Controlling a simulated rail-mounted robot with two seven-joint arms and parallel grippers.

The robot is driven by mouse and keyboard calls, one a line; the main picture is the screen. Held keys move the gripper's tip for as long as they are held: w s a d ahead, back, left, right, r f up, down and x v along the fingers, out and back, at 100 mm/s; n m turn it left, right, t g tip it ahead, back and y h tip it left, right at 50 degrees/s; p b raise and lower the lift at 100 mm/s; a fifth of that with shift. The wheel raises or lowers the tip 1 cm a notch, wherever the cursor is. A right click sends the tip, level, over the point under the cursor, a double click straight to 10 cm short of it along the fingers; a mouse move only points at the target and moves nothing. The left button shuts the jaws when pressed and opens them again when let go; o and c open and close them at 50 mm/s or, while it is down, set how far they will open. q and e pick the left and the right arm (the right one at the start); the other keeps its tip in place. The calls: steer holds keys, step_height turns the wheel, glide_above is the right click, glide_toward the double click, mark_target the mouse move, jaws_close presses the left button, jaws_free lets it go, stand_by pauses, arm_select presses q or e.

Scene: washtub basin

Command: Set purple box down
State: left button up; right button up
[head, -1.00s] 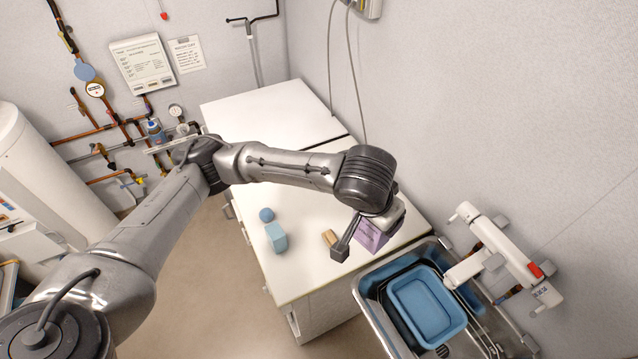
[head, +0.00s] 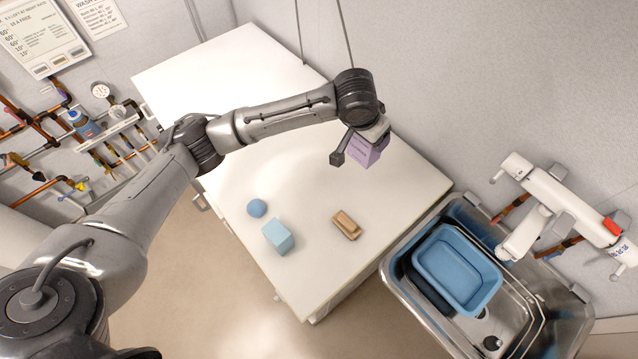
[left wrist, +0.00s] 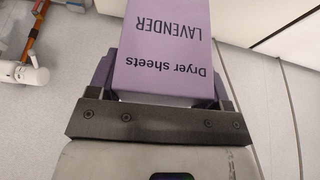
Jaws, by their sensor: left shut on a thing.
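The purple box (head: 362,151) is in my left gripper, over the back right part of the white counter (head: 300,262) in the head view. Whether it touches the counter I cannot tell. In the left wrist view the box (left wrist: 168,45) fills the top middle and reads "Dryer sheets LAVENDER". My left gripper (left wrist: 165,95) is shut on it, with a finger at each side. In the head view the left gripper (head: 372,138) partly hides the box. My right gripper is not in view.
A blue ball (head: 257,208), a light blue box (head: 278,237) and a tan wooden brush-like block (head: 347,225) sit on the counter's front part. A metal sink (head: 545,335) with a blue tub (head: 458,270) and a white faucet (head: 560,200) stand at right. The counter's middle is clear.

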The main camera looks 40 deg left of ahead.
arm_select(q)
steer(key=w+a+f+b, duration=0.2)
steer(key=w+f+b, duration=0.15)
steer(key=f, duration=0.65)
steer(key=shift+m, duration=0.3)
steer(key=shift+s+a+f+p, duration=0.15)
steer(key=shift+s+a+f, duration=0.6)
steer(key=shift+a+f, duration=1.1)
steer(key=shift+s+a+f+p, duration=0.2)
steer(key=shift+s+a+f, duration=0.6)
steer(key=shift+a+f, duration=1.05)
steer(key=shift+s+a+f+p, duration=0.15)
steer(key=shift+s+a+f, duration=0.6)
steer(key=shift+a+f, duration=1.05)
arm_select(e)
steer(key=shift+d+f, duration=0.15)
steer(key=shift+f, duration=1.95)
arm_select(q)
steer(key=shift+f, duration=0.15)
steer(key=o, duration=1)
steer(key=shift+f, duration=0.1)
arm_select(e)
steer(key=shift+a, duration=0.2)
arm_select(q)
steer(key=shift+o, duration=0.2)
steer(key=v, duration=1.2)
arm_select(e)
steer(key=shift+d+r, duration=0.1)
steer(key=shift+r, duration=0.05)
